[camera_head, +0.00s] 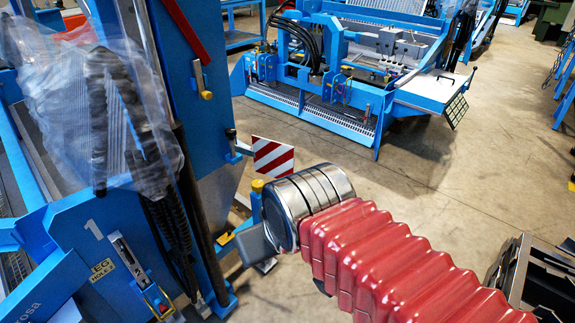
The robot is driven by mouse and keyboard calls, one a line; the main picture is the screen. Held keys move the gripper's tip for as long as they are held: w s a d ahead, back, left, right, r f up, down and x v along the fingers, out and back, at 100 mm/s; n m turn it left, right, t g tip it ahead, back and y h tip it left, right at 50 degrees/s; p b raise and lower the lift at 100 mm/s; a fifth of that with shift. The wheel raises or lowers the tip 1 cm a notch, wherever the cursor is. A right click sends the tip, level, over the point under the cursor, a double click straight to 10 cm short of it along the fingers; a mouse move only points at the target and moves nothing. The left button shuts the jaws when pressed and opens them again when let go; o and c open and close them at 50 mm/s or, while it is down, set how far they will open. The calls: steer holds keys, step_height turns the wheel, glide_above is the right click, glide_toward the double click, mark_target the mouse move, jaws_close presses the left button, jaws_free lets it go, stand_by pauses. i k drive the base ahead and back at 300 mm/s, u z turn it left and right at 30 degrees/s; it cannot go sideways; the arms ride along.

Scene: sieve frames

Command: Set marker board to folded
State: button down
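The marker board (273,157) is a small plate with red and white diagonal stripes. It stands out from the right side of the blue machine column, with its striped face toward me. A small blue bracket lies at its left edge. My gripper (258,246) is at the end of my red-sleeved arm, beyond the silver wrist. It is below the board and apart from it in the picture, near yellow fittings at the column's foot. The wrist hides much of the gripper, so its opening and anything between its fingers cannot be made out.
The blue machine column (205,100) rises on the left, with black hoses and clear plastic wrap (90,100). Another blue machine (340,80) stands behind. A dark metal box (535,280) is at lower right. The concrete floor (430,190) between them is clear.

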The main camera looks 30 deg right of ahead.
mark_target(274, 159)
steer(key=z, duration=0.05)
steer(key=i, duration=1)
steer(key=u, duration=0.05)
